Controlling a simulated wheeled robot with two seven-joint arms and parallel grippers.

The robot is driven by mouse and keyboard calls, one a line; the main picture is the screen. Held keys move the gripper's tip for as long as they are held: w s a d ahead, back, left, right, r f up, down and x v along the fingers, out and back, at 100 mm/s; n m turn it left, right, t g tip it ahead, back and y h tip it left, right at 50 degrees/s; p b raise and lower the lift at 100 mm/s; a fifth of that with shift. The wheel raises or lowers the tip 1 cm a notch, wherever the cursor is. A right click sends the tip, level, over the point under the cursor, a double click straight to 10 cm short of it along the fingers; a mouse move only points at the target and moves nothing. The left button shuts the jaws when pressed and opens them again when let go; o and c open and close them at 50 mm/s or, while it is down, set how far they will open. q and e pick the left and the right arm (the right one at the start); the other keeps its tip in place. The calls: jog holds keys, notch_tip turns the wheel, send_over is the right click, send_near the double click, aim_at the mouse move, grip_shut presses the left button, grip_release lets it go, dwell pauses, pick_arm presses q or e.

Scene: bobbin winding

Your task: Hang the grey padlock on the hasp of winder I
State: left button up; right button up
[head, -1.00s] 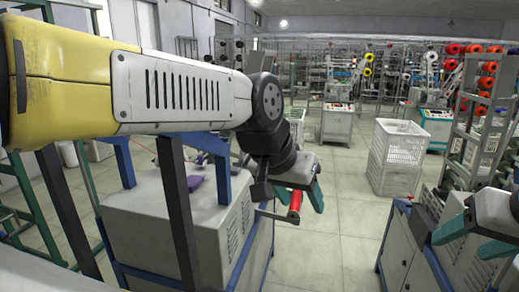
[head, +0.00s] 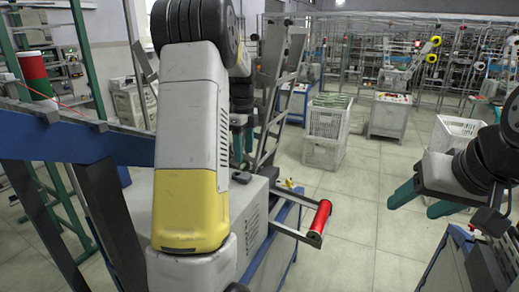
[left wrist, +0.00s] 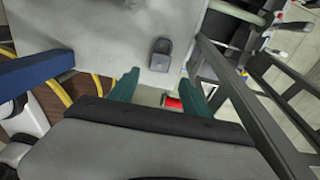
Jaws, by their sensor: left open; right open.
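The grey padlock (left wrist: 161,55) lies on the pale top of a cabinet in the left wrist view. My right gripper (head: 418,198) is open and empty at the right. I cannot make out the hasp of winder I or its label.
A red bobbin (head: 320,215) sits on a bracket off the cabinet's right side. A blue beam (head: 75,143) crosses at left, and a grey ladder-like frame (head: 276,85) rises behind the cabinet. White crates (head: 326,130) stand on the floor. Open floor lies between cabinet and right gripper.

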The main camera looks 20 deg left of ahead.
aim_at(245, 175)
pick_arm(q)
jog(key=shift+f, duration=4.55)
grip_shut()
jog(key=shift+r, duration=2.55)
